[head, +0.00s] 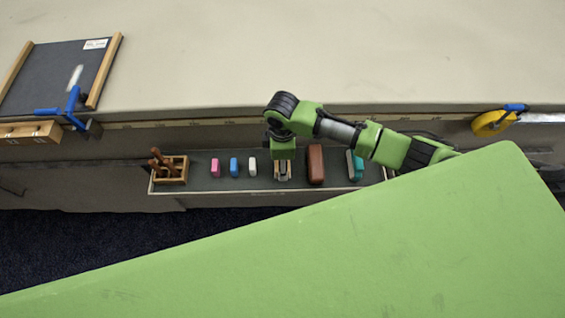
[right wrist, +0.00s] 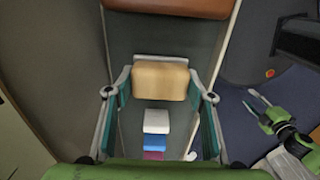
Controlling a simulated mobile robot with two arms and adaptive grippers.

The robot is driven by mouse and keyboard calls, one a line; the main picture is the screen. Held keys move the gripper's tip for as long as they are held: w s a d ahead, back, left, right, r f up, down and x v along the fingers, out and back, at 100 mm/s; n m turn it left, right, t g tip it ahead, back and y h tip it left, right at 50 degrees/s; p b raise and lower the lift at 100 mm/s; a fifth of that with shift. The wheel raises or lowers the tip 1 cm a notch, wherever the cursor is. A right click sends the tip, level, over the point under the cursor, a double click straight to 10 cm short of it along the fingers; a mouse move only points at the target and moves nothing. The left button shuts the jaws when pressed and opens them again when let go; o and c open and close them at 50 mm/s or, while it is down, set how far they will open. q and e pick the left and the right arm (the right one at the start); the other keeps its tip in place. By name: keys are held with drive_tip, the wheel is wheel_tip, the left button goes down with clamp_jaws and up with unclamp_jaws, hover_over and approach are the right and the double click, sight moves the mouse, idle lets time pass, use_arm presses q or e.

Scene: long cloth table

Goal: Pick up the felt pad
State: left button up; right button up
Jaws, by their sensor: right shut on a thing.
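The felt pad looks like a tan block with a grey edge (right wrist: 160,82) in the right wrist view. It stands in a shallow grey-lined tray (head: 320,191) hung along the table front. My right gripper (head: 283,177) reaches straight down over it, and its fingers (right wrist: 161,92) sit on either side. The gripper is shut on this block, which still appears to be at the tray floor. In the head view the gripper hides most of the pad.
In the tray, a brown block (head: 316,164) and teal item (head: 358,167) stand right of the gripper; white (head: 252,166), blue (head: 234,167) and pink (head: 215,168) blocks and a wooden box (head: 171,176) stand left. A blue clamp (head: 72,104) and yellow tape (head: 489,123) are at the table edge.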

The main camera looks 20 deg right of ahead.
drive_tip(key=s+a+r+b, duration=0.1)
drive_tip(key=s+a+r, duration=0.8)
drive_tip(key=r, duration=0.3)
drive_tip(key=shift+s+a, duration=0.2)
drive_tip(key=shift+a, duration=0.55)
drive_tip(key=shift+r, duration=0.1)
